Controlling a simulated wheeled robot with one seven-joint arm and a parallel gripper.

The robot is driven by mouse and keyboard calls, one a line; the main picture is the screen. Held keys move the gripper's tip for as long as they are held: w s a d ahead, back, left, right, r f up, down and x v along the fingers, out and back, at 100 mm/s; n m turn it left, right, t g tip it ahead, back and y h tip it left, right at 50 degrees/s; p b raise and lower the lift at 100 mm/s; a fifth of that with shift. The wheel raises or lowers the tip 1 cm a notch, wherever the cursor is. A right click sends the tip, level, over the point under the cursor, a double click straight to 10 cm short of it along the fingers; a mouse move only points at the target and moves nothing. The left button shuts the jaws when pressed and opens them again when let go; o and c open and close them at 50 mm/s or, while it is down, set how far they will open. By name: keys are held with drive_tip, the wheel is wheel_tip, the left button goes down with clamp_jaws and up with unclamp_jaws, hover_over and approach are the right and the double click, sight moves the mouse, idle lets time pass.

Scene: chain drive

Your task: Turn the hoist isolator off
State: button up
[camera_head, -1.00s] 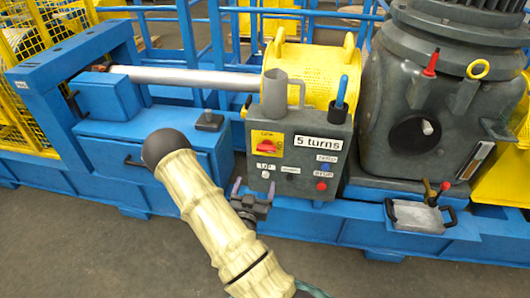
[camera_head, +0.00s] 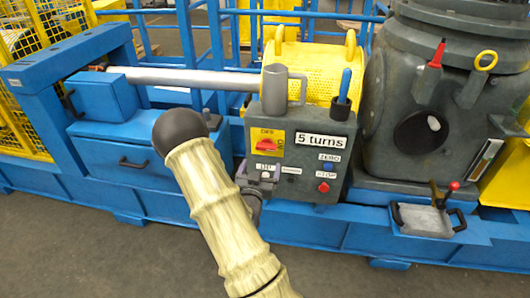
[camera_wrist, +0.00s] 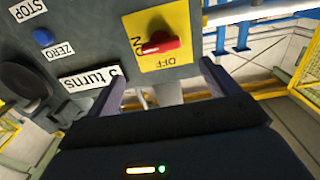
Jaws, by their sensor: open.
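The hoist isolator is a red rotary handle (camera_head: 267,145) on a yellow plate (camera_head: 256,137) at the upper left of a grey control box (camera_head: 312,135). In the wrist view the red handle (camera_wrist: 160,43) lies roughly crosswise, one end at the partly covered ON mark; OFF is printed at the plate's edge nearer my gripper. My gripper (camera_head: 259,168) is open and empty in front of the box, just below the isolator in the head view. In the wrist view its two fingers (camera_wrist: 163,83) stand apart, with the handle beyond and between them, apparently untouched.
A "5 turns" label (camera_head: 321,141), blue ZERO button (camera_head: 327,167) and red STOP button (camera_head: 323,187) are on the box. A grey mug (camera_head: 274,91) and a blue-handled tool (camera_head: 345,84) in a holder stand on top. A large grey motor housing (camera_head: 410,85) stands to the right.

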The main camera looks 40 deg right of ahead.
sight(265, 149)
drive_tip(key=x, duration=0.9)
drive_tip(key=shift+w+d, duration=0.2)
drive_tip(key=shift+w, duration=0.1)
drive_tip(key=c, duration=1)
